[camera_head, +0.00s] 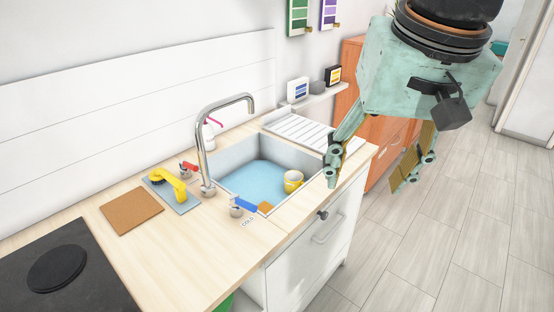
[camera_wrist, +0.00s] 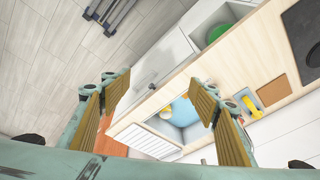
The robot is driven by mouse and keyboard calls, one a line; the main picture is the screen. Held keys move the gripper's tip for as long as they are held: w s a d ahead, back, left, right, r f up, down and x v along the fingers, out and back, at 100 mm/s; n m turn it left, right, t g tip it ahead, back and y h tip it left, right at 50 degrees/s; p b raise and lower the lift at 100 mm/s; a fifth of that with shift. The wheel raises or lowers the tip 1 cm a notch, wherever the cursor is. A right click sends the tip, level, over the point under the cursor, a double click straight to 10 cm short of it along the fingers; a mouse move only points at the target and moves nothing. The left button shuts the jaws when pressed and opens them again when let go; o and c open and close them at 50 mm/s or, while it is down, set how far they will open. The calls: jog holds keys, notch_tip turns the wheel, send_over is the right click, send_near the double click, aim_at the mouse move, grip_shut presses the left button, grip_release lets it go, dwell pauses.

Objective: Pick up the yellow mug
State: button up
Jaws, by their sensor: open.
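The yellow mug (camera_head: 292,182), pale inside, stands in the right part of the sink (camera_head: 242,156), by the light blue water or basin floor. My gripper (camera_head: 366,182) is open and empty. It hangs in the air to the right of the mug, near the counter's right end, with one finger close to the sink side and the other out over the floor. In the wrist view, my gripper (camera_wrist: 160,95) has its two padded fingers wide apart.
A curved tap (camera_head: 201,145) rises behind the sink, with a red and a blue handle beside it. A yellow brush (camera_head: 168,183) and a brown board (camera_head: 132,211) lie left of it. A ribbed drainer (camera_head: 312,130) adjoins the sink; an orange cabinet (camera_head: 352,100) stands beyond.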

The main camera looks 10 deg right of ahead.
jog(key=w+m+p, duration=0.2)
jog(key=w+m, duration=0.1)
jog(key=w, duration=1.2)
jog(key=m+g+p, duration=0.3)
jog(key=m+p, duration=0.3)
jog(key=m, duration=0.4)
send_over(297, 186)
jog(key=w, duration=0.3)
notch_tip(297, 186, down, 28)
jog(key=shift+w+a+f, duration=0.1)
jog(key=shift+a+f, duration=0.1)
jog(key=shift+a, duration=0.1)
notch_tip(297, 186, down, 8)
jog(key=b, duration=0.1)
jog(key=shift+f, duration=0.25)
